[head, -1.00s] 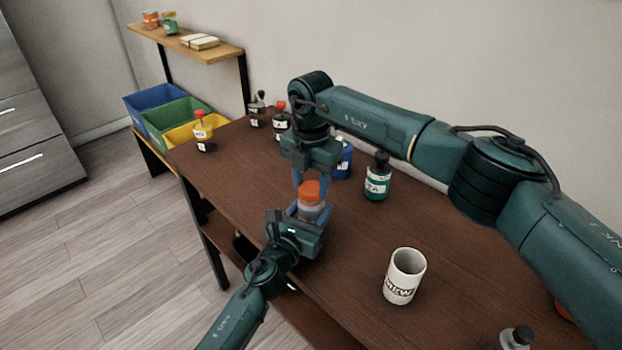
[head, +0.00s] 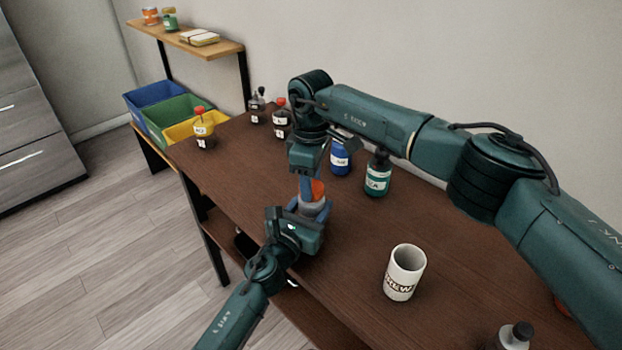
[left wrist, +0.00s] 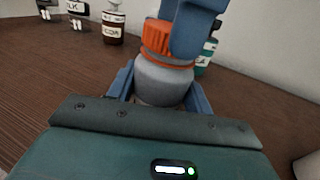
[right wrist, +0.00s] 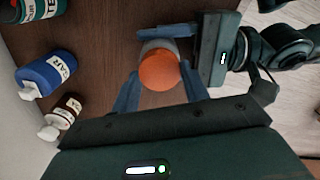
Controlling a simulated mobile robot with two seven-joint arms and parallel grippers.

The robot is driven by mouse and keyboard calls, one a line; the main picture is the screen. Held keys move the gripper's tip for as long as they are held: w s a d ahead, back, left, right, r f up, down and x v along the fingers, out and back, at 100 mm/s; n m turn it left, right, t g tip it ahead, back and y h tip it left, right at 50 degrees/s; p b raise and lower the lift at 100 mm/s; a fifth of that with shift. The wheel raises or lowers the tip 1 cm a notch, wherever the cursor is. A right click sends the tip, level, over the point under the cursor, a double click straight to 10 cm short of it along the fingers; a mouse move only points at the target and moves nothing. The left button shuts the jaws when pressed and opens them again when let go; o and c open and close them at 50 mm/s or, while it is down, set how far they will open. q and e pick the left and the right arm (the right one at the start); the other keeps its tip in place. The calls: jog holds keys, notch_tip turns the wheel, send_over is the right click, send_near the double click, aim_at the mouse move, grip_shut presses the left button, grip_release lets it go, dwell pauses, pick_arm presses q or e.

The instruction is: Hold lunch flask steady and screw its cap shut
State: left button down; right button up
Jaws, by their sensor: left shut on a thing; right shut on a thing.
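The lunch flask has a grey body (head: 314,208) and an orange cap (head: 318,188), and stands upright on the table. My left gripper (head: 308,212) is shut around the body from the near side; the grey body also shows between its fingers in the left wrist view (left wrist: 163,82). My right gripper (head: 311,186) comes down from above and is shut on the cap. One blue finger (left wrist: 193,30) covers part of the cap in the left wrist view. In the right wrist view the round cap top (right wrist: 159,70) lies between the right fingers. The cap's seam is partly hidden.
A white mug (head: 404,272) stands to the right on the brown table (head: 350,240). A blue bottle (head: 340,158) and a green bottle (head: 377,177) stand behind the flask. More bottles stand at the far left, near colored bins (head: 172,115).

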jog(key=m, duration=0.3)
jog(key=shift+a, duration=0.2)
jog(key=shift+d+m, duration=0.15)
jog(key=shift+m, duration=0.45)
jog(key=o, duration=0.9)
jog(key=shift+o, duration=0.2)
jog(key=shift+r, duration=2.25)
jog(key=shift+c, duration=0.4)
